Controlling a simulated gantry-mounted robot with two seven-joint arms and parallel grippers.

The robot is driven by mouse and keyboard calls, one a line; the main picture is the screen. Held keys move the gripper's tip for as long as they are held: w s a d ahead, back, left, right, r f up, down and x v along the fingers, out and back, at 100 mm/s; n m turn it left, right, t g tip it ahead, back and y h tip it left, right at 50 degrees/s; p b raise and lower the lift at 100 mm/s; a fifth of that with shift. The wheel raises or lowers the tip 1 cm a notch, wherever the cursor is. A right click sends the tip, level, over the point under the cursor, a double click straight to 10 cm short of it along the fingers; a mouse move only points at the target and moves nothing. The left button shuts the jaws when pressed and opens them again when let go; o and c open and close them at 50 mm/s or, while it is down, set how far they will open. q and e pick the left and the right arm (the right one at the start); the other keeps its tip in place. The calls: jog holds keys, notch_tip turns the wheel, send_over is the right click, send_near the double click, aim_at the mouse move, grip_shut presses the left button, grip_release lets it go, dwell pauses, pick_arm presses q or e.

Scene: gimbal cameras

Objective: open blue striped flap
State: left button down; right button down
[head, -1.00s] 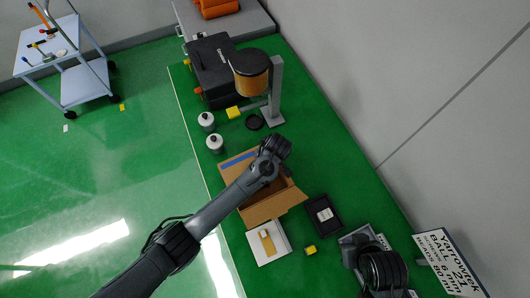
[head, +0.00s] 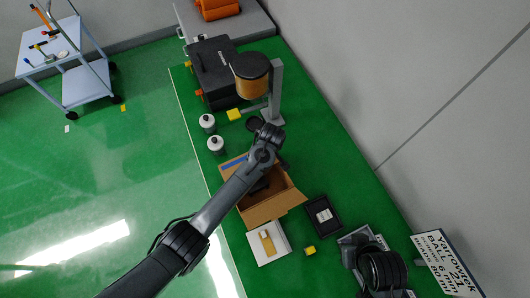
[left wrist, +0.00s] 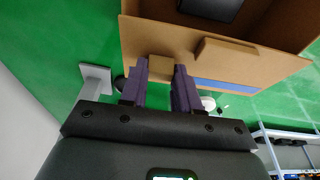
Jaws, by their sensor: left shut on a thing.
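An open cardboard box (head: 270,208) stands on the green bench in the head view. Its blue striped flap (head: 233,163) is at the far left side, partly hidden by my left arm. In the left wrist view the flap (left wrist: 280,65) stretches out from the box with the blue stripe along its outer edge. My left gripper (head: 268,133) reaches over the far side of the box. In the left wrist view its fingers (left wrist: 160,75) are shut on a small cardboard tab (left wrist: 160,66) at the flap's edge. My right gripper is not in view.
The wall is close on the right.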

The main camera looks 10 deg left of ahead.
pick_arm(q)
jog(key=shift+w+r+g+h, duration=0.2)
jog(key=shift+r+g+h, duration=0.1)
jog(key=shift+r+g, duration=0.1)
jog(key=shift+w+a+r+g+h, duration=0.1)
jog(key=shift+w+a+g+h, duration=0.25)
jog(key=shift+g, duration=0.25)
jog(key=shift+w+a+r+g+h+b, duration=0.15)
jog(key=shift+w+g+h+b, duration=0.15)
jog(key=shift+g, duration=0.2)
jog(key=shift+w+a+r+g+h+b, duration=0.2)
jog(key=shift+w+a+g+h+b, duration=0.1)
jog(key=shift+g+h+b, duration=0.4)
jog(key=c, duration=0.8)
grip_release()
jog(key=shift+r, duration=0.15)
